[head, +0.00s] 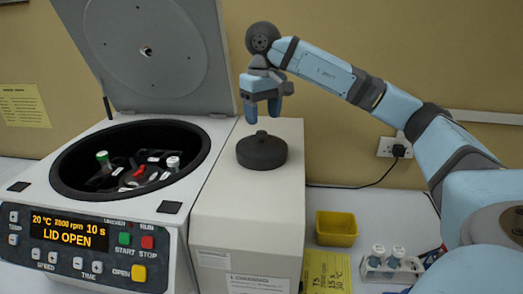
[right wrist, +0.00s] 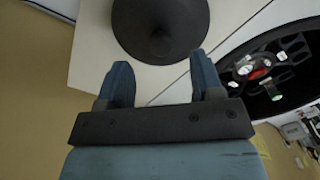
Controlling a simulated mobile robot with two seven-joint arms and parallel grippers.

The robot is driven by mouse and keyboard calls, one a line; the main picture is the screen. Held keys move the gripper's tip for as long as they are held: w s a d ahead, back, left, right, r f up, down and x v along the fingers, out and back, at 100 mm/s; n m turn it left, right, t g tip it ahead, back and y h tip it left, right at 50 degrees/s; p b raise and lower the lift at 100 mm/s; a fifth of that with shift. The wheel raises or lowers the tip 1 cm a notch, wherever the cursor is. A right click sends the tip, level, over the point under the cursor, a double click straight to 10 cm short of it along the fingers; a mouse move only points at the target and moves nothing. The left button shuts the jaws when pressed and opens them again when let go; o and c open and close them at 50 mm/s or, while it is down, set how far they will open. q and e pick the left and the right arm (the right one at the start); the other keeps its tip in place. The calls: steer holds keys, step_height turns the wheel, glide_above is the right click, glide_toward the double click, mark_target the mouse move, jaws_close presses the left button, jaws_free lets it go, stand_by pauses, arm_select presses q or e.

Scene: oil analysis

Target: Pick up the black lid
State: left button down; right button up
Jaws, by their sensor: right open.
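The black lid (head: 261,151) is a round dark disc with a small knob on top. It lies on top of the beige box (head: 250,215) beside the centrifuge. My right gripper (head: 263,119) is above the lid, pointing down, open and empty, apart from the knob. In the right wrist view the lid (right wrist: 160,25) is just beyond the two blue fingertips (right wrist: 158,68), its knob roughly in line with the gap between them. My left gripper is not in view.
The centrifuge (head: 185,222) stands open at the left, its raised cover (head: 150,60) close to my gripper's left. Its rotor holds several tubes. A yellow tray (head: 336,229) and a rack with capped vials (head: 388,266) stand at the lower right. A cable runs to the wall socket.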

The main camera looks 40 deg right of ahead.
mark_target(262, 132)
steer(key=shift+f+p, duration=0.3)
steer(key=shift+f, duration=0.5)
steer(key=f, duration=0.3)
steer(key=f+p, duration=0.1)
steer(key=shift+w+f, duration=0.2)
steer(key=shift+w, duration=0.05)
steer(key=shift+c, duration=0.4)
steer(key=c, duration=1)
